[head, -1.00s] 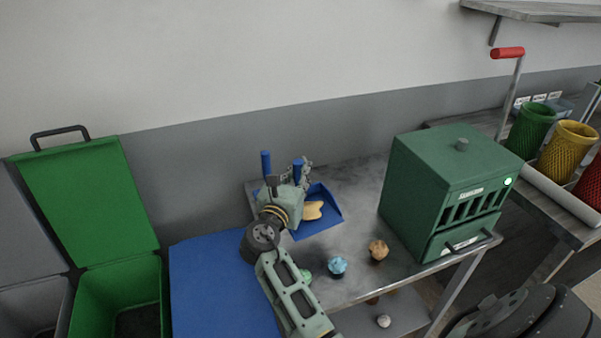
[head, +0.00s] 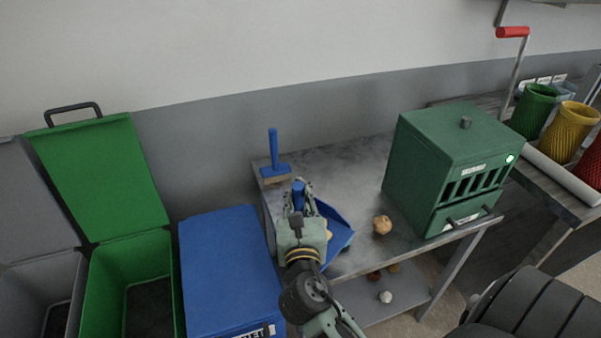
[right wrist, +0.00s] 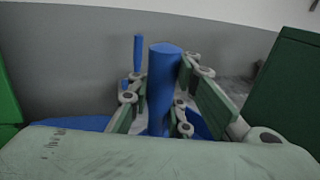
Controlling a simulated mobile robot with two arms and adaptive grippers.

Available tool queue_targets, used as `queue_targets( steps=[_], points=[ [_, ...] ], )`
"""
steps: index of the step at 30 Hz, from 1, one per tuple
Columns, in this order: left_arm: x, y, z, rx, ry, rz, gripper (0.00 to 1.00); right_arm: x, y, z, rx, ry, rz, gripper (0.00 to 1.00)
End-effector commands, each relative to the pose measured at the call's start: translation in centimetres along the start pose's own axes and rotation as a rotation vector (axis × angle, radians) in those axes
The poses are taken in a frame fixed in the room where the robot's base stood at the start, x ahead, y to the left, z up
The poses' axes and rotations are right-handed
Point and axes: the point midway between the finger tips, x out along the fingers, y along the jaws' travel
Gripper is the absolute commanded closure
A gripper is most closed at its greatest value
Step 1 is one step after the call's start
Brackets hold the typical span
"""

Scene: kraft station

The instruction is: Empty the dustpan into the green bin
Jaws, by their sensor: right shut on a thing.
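The blue dustpan (head: 340,235) is at the table's left part, its pan partly hidden behind my right gripper. A bit of something yellow (head: 329,236) shows in the pan. My right gripper (head: 298,192) is shut on the dustpan's upright blue handle; the right wrist view shows the handle (right wrist: 162,85) between the fingers. I cannot tell whether the pan touches the table. The green bin (head: 130,262) stands at the left with its lid (head: 100,175) swung up and its top open. My left gripper is not in view.
A closed blue bin (head: 230,270) stands between the green bin and the table (head: 345,170). A grey bin (head: 35,275) is at far left. A blue brush (head: 274,160) stands at the table's back left corner. A green box (head: 450,165) and a brown lump (head: 382,225) are on the table.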

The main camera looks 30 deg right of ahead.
Motion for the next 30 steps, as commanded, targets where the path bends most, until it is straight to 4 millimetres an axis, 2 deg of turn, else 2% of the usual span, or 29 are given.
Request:
queue_targets(
  steps=[1, 6, 12, 18, 19, 30],
  points=[
    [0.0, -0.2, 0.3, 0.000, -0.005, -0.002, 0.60, -2.1, 0.1, -0.2, -0.008, 0.004, 0.059, 1.00],
    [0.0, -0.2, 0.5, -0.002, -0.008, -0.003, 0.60, -7.9, 1.1, -0.3, -0.007, 0.005, 0.245, 1.00],
    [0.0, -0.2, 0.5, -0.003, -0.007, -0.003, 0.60, -12.8, 1.9, -0.4, -0.004, 0.004, 0.398, 1.00],
    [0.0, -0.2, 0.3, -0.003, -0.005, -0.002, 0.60, -16.3, 2.5, -0.5, -0.004, 0.003, 0.511, 1.00],
    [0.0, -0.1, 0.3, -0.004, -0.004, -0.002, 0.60, -16.8, 2.6, -0.5, -0.004, 0.005, 0.527, 1.00],
    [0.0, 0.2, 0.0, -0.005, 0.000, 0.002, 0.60, -16.4, 2.7, -0.5, 0.004, 0.010, 0.519, 1.00]
  ],
)
